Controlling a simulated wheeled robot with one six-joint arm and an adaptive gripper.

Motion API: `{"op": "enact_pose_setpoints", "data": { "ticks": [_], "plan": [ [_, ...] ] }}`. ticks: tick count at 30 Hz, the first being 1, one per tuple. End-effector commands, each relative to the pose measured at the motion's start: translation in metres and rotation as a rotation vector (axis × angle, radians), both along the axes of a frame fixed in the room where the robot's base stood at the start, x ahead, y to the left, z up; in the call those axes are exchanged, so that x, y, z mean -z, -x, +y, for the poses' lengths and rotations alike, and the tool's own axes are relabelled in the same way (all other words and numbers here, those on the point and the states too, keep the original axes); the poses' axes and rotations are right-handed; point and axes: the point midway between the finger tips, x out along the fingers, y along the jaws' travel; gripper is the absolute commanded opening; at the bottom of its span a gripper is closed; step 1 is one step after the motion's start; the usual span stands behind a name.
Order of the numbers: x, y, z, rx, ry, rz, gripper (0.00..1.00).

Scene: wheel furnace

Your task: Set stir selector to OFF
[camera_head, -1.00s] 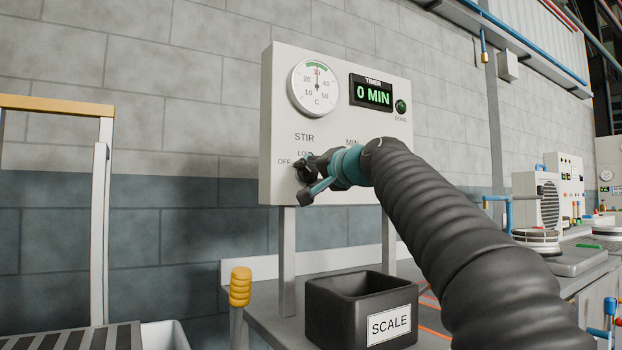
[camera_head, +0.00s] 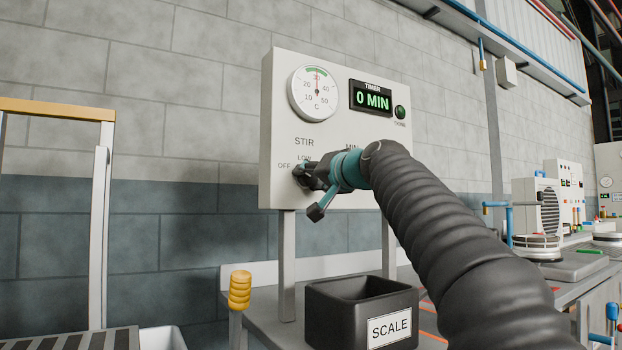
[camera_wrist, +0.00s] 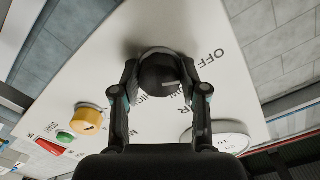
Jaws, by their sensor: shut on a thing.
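The stir selector is a dark round knob (camera_wrist: 158,76) on the white panel (camera_head: 335,75), under the STIR label. In the wrist view its white mark points toward the side with the LOW and OFF lettering; I cannot tell the exact setting. My gripper (camera_wrist: 160,80) has a finger on each side of the knob and is shut on it. In the head view my gripper (camera_head: 303,174) meets the panel beside the OFF and LOW labels, and covers most of the knob.
A yellow knob (camera_wrist: 89,119) sits beside the selector in the wrist view. A black SCALE bin (camera_head: 345,315) stands below.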

Motion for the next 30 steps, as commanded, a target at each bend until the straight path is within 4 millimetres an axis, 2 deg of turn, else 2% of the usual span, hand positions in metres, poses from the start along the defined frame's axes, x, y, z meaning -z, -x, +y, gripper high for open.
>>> {"op": "enact_pose_setpoints", "data": {
  "ticks": [2, 3, 6, 15, 20, 30],
  "plan": [
    [0.001, 0.000, 0.000, 0.000, 0.002, 0.001, 0.09],
    [0.001, 0.000, 0.000, 0.000, 0.001, 0.001, 0.46],
    [0.001, 0.000, 0.000, 0.000, 0.001, 0.001, 0.68],
    [0.000, 0.000, 0.000, 0.000, -0.001, 0.001, 0.68],
    [-0.001, 0.007, -0.005, 0.001, -0.001, 0.000, 0.68],
    [-0.001, 0.051, -0.034, 0.002, -0.001, 0.000, 0.68]
  ]
}}
